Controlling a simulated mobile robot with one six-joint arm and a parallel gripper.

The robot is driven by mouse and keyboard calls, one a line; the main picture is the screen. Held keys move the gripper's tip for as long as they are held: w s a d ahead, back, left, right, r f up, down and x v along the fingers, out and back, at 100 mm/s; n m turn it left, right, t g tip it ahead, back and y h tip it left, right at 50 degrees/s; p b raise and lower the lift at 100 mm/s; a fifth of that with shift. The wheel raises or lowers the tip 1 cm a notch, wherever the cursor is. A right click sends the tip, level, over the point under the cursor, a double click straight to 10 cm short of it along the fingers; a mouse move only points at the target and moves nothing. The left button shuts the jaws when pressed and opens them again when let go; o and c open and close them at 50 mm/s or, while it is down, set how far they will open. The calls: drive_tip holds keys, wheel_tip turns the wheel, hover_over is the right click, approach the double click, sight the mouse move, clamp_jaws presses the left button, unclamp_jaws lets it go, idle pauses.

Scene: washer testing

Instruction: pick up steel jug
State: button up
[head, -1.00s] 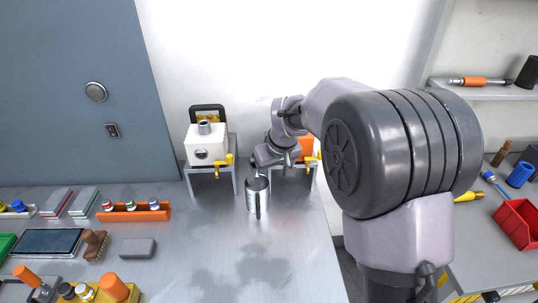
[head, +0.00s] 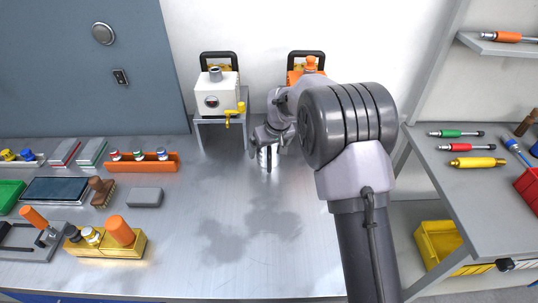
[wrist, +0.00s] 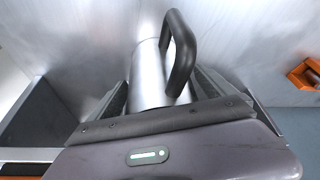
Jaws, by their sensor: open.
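The steel jug (head: 262,159) stands on the steel bench, below my gripper and partly hidden by it in the head view. In the wrist view the jug (wrist: 148,78) is a shiny cylinder with a dark curved handle (wrist: 181,55) on its right. My gripper (head: 267,140) is open at the jug. In the wrist view its fingers (wrist: 162,92) lie on either side of the jug's body. I cannot tell whether either finger touches it.
A white box with a yellow tap (head: 217,92) stands left of my gripper on a small stand. An orange unit (head: 306,72) is behind my arm. An orange rack (head: 143,162) and a grey block (head: 145,197) lie on the left. The front middle of the bench is clear.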

drive_tip(key=shift+c, duration=0.2)
drive_tip(key=c, duration=1.5)
drive_tip(key=shift+r, duration=0.1)
